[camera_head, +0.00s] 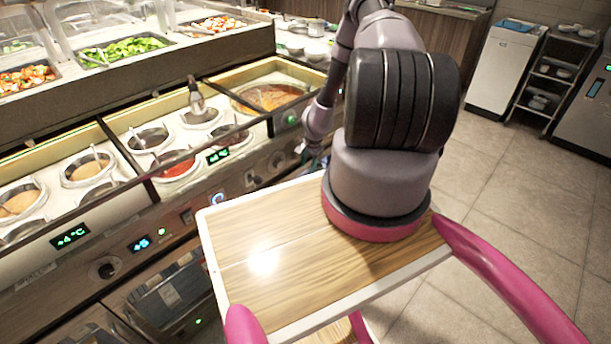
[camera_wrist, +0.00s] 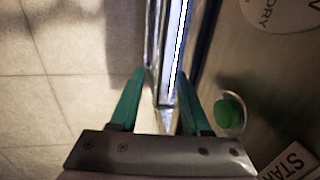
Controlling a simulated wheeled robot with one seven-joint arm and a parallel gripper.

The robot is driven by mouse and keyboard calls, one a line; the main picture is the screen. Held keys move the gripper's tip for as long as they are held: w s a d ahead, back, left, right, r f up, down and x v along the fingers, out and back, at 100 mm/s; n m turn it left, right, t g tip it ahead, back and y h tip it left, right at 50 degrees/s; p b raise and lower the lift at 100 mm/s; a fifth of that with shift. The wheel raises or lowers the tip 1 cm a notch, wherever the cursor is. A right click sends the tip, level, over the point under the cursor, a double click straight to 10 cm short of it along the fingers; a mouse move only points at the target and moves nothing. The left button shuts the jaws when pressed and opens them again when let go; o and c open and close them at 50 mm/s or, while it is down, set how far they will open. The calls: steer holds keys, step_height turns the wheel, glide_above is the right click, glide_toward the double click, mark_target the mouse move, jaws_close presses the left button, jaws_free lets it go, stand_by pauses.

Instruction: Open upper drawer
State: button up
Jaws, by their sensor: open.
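My gripper (camera_wrist: 158,98) is open in the wrist view, with its two green fingers apart. A shiny upright metal strip (camera_wrist: 170,60) with a bright line along it shows between and beyond the fingers. I cannot tell whether it is a drawer handle or an edge, or whether the fingers touch it. In the head view my arm reaches out to the counter front, and the gripper end is small and dark there. Glass-fronted units (camera_head: 165,295) sit low in the counter at the lower left. I cannot tell which front is the upper drawer.
A panel with a green button (camera_wrist: 229,112) and partly visible lettering is right of the fingers. The sauce counter holds several wells, including a red sauce (camera_head: 176,168). Tiled floor (camera_head: 520,200) is open at the right. A white cabinet (camera_head: 500,70) and shelf rack (camera_head: 555,75) stand behind.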

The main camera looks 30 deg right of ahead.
steer(key=f, duration=0.4)
steer(key=w+f, duration=0.1)
steer(key=f, duration=0.1)
steer(key=shift+a, duration=0.2)
jaws_close()
stand_by(1.2)
